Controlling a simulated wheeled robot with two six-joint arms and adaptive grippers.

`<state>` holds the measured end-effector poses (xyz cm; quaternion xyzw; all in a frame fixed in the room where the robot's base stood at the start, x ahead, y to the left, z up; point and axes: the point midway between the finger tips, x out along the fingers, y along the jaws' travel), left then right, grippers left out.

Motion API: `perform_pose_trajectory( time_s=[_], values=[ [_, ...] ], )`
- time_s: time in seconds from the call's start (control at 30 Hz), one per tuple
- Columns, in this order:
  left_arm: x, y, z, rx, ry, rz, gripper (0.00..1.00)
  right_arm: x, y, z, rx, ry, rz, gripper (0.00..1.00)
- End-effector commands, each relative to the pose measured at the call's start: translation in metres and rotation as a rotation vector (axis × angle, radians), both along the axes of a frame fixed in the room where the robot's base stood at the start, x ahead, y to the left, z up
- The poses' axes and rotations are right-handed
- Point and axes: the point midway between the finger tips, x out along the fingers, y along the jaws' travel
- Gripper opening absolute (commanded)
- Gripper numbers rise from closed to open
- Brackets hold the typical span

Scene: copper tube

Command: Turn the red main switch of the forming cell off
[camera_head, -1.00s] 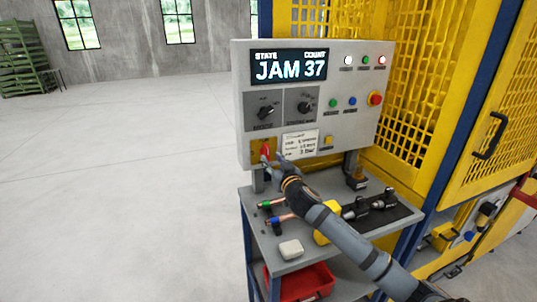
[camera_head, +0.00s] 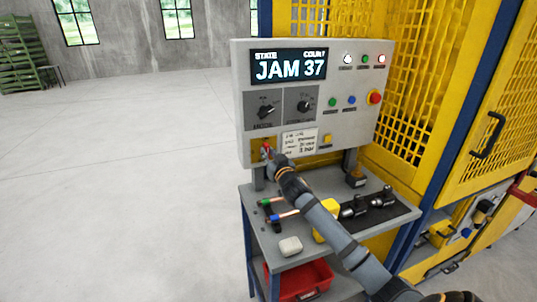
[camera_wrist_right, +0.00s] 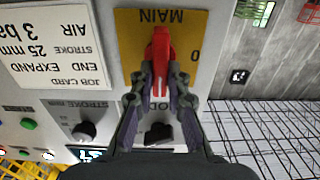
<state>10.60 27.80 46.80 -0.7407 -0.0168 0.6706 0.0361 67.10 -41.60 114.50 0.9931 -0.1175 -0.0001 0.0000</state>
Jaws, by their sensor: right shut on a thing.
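The red main switch (camera_wrist_right: 161,50) sits on a yellow plate (camera_wrist_right: 190,28) marked MAIN, which appears upside down in the right wrist view. Its red handle stands roughly upright in that picture, with the 0 mark to its right. My right gripper (camera_wrist_right: 160,85) has a finger on each side of the handle and is shut on it. In the head view, my right gripper (camera_head: 270,154) is at the lower left of the control panel (camera_head: 345,120) and hides most of the switch. My left gripper is not in view.
A job card (camera_head: 299,140) is right of the switch. Above are two black knobs (camera_head: 265,111) and the JAM 37 display (camera_head: 290,66). The shelf (camera_head: 262,236) below holds tubes, a yellow block (camera_head: 326,208) and a pale block (camera_head: 290,246). Open floor lies left.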

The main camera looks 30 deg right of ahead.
Motion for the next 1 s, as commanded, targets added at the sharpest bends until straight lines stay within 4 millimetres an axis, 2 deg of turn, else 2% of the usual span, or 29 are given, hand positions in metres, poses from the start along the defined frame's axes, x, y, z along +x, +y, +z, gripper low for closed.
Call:
perform_pose_trajectory(
  time_s=[0.27,0.47,1.0],
  values=[
    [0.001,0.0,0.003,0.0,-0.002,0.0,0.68,0.0,0.001,0.0,-0.034,0.009,0.0,0.0],
    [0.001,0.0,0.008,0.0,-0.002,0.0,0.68,0.0,0.002,0.001,-0.138,0.034,0.0,0.0],
    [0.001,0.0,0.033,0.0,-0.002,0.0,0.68,0.001,0.006,0.0,-0.623,0.152,0.0,0.0]
  ],
)
